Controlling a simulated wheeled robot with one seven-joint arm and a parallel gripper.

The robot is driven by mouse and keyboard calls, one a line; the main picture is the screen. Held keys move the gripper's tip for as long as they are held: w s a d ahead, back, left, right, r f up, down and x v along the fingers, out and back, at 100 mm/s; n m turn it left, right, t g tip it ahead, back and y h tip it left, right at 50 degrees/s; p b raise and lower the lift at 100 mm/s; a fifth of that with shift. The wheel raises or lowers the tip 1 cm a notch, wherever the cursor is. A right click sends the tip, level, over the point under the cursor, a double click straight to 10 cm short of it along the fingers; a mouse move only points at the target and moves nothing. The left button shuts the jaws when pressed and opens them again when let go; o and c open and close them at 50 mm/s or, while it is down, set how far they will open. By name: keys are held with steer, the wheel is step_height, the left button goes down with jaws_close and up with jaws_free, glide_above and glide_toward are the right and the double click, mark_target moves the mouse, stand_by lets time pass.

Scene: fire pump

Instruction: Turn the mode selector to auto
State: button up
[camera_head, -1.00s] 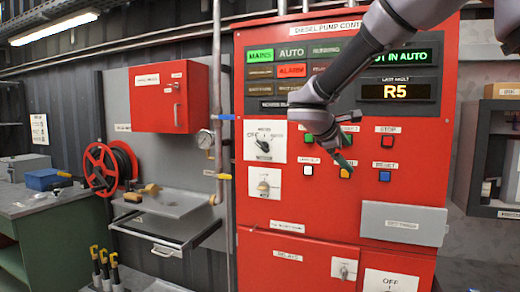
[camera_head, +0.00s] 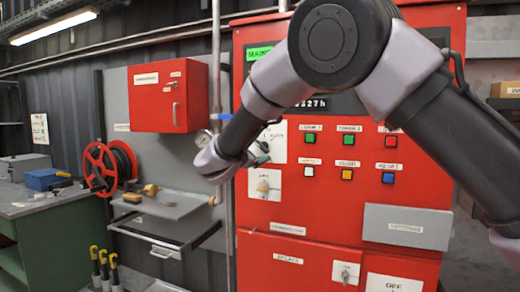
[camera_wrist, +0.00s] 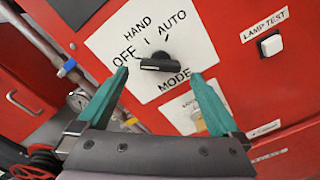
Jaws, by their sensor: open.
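The mode selector is a black knob (camera_wrist: 161,63) on a white plate (camera_wrist: 118,33) marked OFF, HAND and AUTO, with MODE below. In the wrist view its bar lies about level, with one end toward OFF. I cannot clearly read its pointer. My gripper (camera_wrist: 160,76) is open and empty, with one green finger on each side below the knob, apart from it. In the head view my gripper (camera_head: 262,153) is in front of the plate (camera_head: 276,137) and hides the knob.
A second selector (camera_head: 263,187) is on a white plate below. Several coloured push buttons, including a green one (camera_head: 310,139), are to the right. A pipe (camera_head: 216,60) and a gauge (camera_head: 203,138) are left of the red panel. A grey tray (camera_head: 170,205) stands out from the wall.

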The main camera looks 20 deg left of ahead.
mark_target(261, 148)
steer(key=shift+w+d, duration=0.2)
steer(key=shift+w, duration=1.85)
steer(key=c, duration=1.3)
